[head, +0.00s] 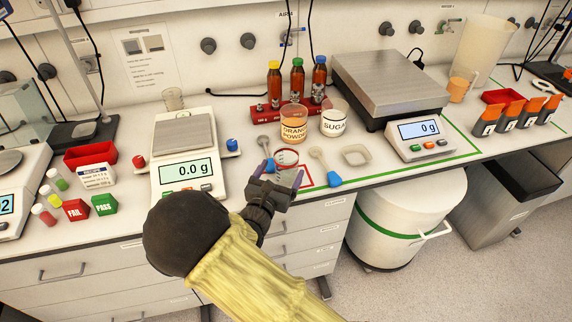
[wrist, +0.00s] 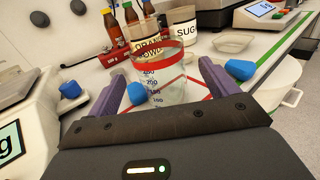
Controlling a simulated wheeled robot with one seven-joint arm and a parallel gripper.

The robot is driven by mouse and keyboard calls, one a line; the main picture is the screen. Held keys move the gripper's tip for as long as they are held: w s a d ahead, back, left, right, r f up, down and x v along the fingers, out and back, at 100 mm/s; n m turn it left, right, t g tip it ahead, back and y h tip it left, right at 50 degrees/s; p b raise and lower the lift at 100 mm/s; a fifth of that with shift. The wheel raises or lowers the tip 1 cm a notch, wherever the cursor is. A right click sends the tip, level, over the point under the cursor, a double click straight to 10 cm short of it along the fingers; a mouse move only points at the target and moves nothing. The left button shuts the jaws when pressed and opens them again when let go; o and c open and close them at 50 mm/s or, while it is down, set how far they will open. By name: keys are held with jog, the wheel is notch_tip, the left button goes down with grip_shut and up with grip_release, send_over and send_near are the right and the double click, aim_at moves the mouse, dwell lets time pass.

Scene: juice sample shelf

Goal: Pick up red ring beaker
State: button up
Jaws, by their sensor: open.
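The red ring beaker is a clear glass with a red band near its rim and graduation marks. It stands upright on the bench in the head view (head: 287,157), partly hidden by my gripper (head: 283,172). In the wrist view the beaker (wrist: 160,82) is straight ahead, framed between the two purple fingers of my gripper (wrist: 164,73). My gripper is open, with a finger to each side and visible gaps to the glass. I cannot tell how far the fingertips reach along the beaker.
Blue-ended scoops (head: 333,178) lie close on both sides of the beaker. The orange powder jar (head: 293,130) and sugar jar (head: 334,122) stand behind it, before a red bottle rack (head: 258,113). A balance (head: 184,140) is left; a shallow dish (head: 356,156) is right.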

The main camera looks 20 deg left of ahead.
aim_at(289, 157)
jog(key=shift+w, duration=0.7)
jog(key=shift+w+d+f+p, duration=0.15)
jog(key=shift+w+p, duration=0.2)
jog(key=shift+w, duration=1)
jog(key=shift+w+d+p, duration=0.1)
jog(key=shift+w+p, duration=0.2)
jog(key=shift+w, duration=1)
jog(key=shift+s, duration=0.1)
jog(key=c, duration=1.1)
